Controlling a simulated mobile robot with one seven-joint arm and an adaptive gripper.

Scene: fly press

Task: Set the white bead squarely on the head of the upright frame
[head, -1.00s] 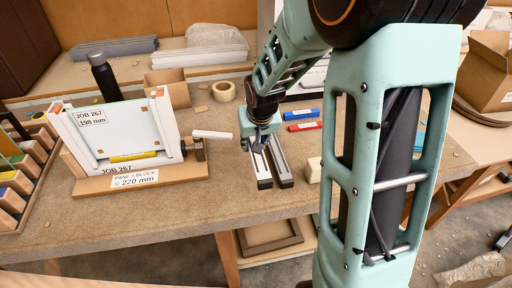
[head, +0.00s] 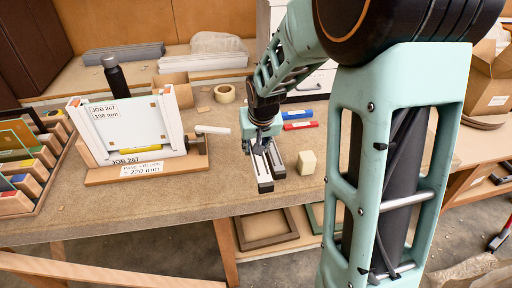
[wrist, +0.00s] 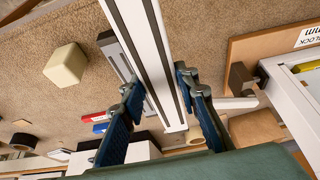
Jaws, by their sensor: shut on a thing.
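The white bead, a long grooved strip (wrist: 150,50), is gripped crosswise between the two blue-padded fingers of my gripper (wrist: 160,88). In the head view my gripper (head: 262,146) points down over the bench, with the bead (head: 262,174) under it. The bead looks slightly above the bench; the exact gap is unclear. The upright frame (head: 82,128) stands to the left of my gripper in a wooden stand (head: 110,176). It is white, with a pane between its side posts and a yellow strip low down. The wrist view cuts off most of the frame (wrist: 300,100).
A second grooved strip (head: 278,160) lies right beside the bead on the bench (head: 190,205). A cream block (head: 306,162) stands right of it. A clamp with a white handle (head: 213,130) sticks out from the stand. Blue (head: 297,115) and red (head: 300,126) pieces lie behind.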

